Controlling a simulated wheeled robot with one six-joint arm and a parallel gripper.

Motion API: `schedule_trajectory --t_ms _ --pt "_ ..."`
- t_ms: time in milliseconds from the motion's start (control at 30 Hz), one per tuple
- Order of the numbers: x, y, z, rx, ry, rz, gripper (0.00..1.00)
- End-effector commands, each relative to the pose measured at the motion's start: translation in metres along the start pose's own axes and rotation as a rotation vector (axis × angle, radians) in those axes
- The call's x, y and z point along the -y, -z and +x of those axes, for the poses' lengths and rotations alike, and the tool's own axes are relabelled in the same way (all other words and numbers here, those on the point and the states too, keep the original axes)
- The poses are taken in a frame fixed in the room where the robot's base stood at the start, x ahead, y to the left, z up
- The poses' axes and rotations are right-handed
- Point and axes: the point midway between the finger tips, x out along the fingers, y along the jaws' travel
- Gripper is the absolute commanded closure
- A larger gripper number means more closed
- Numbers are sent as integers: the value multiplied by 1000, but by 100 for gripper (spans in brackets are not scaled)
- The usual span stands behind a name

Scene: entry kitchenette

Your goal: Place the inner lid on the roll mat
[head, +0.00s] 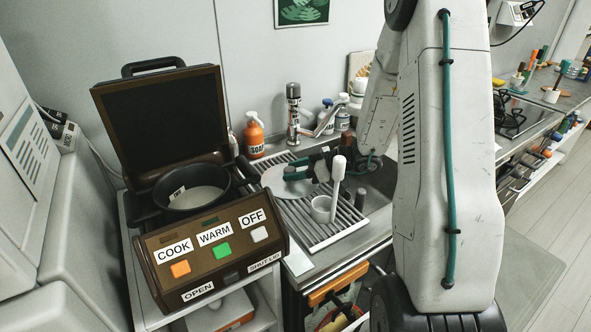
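The roll mat (318,236) is a grey slatted rack lying across the sink area at the middle of the counter. A pale round disc, which looks like the inner lid (273,178), is at the mat's far left part, partly hidden by my gripper. My gripper (298,171) is dark with teal parts and reaches in from the right, its fingers at the disc. Whether the fingers grip the disc, and whether the disc touches the mat, I cannot tell.
An open brown cooker (215,262) with a dark pot (192,188) stands left of the mat. An orange soap bottle (254,136) and a silver-and-black canister (293,112) stand behind. The mat's front is clear.

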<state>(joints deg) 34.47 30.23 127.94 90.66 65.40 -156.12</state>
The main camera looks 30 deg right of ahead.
Motion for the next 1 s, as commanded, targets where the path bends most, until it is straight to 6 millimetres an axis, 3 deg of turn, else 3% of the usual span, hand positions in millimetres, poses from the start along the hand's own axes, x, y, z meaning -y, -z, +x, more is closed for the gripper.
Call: schedule_trajectory --t_ms 367,467,800,1000 --pt "0 5 -2 0 -1 -3 46" --pt "-1 4 -15 0 -3 -2 46" --pt "-1 3 -87 0 -5 -1 46" --pt "-1 3 -114 0 -3 -1 46"
